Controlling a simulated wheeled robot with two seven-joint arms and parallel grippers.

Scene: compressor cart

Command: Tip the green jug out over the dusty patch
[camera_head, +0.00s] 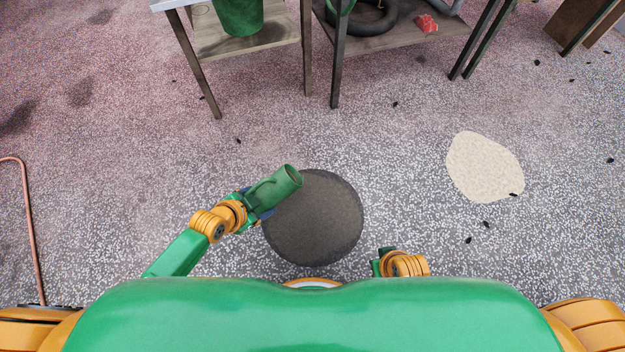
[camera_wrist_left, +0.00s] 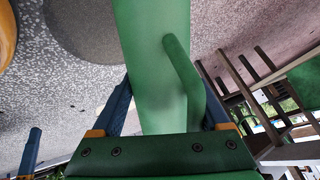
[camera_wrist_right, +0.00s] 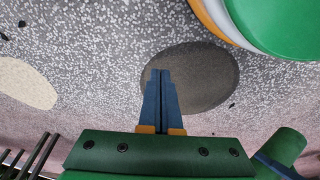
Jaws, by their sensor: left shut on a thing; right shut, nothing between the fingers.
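The green jug (camera_head: 276,188) is tilted, its open mouth toward the upper right in the head view. My left gripper (camera_head: 257,203) is shut on it. The left wrist view shows the jug's body and handle (camera_wrist_left: 185,75) between the blue fingers. The jug is over the left edge of a round dark grey patch (camera_head: 320,225) on the floor. A pale beige patch (camera_head: 485,167) lies farther right. I cannot tell for certain which is the dusty one. No liquid shows leaving the jug. My right gripper (camera_wrist_right: 160,76) is shut and empty.
Workbenches stand at the back, their lower shelf (camera_head: 245,43) holding a green bucket (camera_head: 239,14) and another a black tyre (camera_head: 368,18) and a red object (camera_head: 427,23). A copper pipe (camera_head: 28,220) is at far left. Small dark bits dot the open floor.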

